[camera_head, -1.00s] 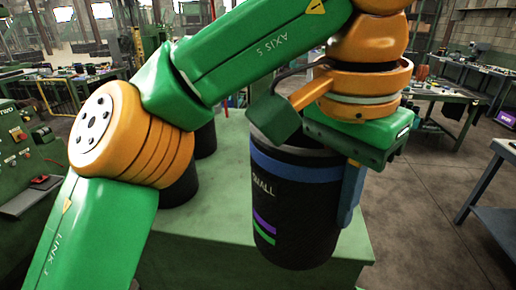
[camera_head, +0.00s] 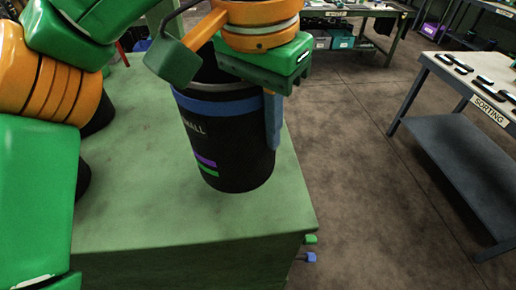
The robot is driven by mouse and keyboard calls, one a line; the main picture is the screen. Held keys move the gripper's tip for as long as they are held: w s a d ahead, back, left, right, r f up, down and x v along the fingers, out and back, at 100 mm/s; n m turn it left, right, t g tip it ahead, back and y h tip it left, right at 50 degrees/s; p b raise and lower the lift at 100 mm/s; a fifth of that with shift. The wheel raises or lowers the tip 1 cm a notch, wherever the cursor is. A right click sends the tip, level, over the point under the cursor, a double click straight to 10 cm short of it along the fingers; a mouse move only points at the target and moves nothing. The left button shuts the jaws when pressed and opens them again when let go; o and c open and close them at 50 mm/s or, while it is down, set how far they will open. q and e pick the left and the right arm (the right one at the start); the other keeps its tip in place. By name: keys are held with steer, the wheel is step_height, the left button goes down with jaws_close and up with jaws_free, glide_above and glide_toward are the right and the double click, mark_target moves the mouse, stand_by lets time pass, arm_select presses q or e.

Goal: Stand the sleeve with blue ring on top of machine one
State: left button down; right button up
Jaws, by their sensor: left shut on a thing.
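The sleeve with blue ring (camera_head: 228,140) is a black cylinder with a blue band near its top, lettering partly reading "ALL", and purple and green stripes. It is upright over the green machine top (camera_head: 150,215); I cannot tell whether its base touches. My left gripper (camera_head: 262,95) is shut on the sleeve's upper wall, with a blue finger down the right side. My left arm hides part of the sleeve's rim. My right gripper is not in view. No label for machine one shows.
Other dark sleeves (camera_head: 98,115) stand at the left, partly behind my arm. A table marked "SORTING" (camera_head: 455,75) with dark parts stands at right. Green and blue knobs (camera_head: 310,257) stick out from the machine's side. The front of the machine top is clear.

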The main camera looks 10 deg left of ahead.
arm_select(q)
steer(key=f, duration=0.2)
steer(key=w+f, duration=0.1)
steer(key=f, duration=0.1)
steer(key=shift+f, duration=0.1)
steer(key=c, duration=1.4)
jaws_free()
steer(key=shift+s+f, duration=0.1)
steer(key=o, duration=0.4)
steer(key=shift+o, duration=0.2)
step_height(320, 180, up, 12)
steer(key=s+p, duration=0.1)
steer(key=p, duration=0.1)
steer(key=shift+a, duration=0.35)
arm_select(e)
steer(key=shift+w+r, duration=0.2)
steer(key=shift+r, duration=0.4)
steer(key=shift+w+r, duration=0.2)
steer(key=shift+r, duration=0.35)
